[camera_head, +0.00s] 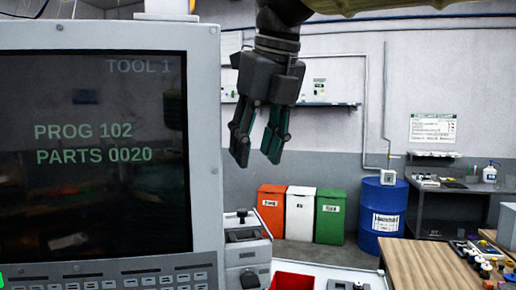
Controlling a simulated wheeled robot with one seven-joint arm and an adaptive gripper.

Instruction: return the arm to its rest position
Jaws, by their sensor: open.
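My gripper (257,153) hangs from the top centre, pointing down, with its two dark green fingers apart and nothing between them. It is in mid-air, just right of a large grey control panel. My arm enters from the top edge, and most of it is out of view.
The control panel (207,150) fills the left, its screen reading PROG 102, PARTS 0020. A red tray (292,281) is below the gripper. Orange, white and green bins (330,216) and a blue drum (382,217) stand behind. A wooden table (420,265) with small parts is at right.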

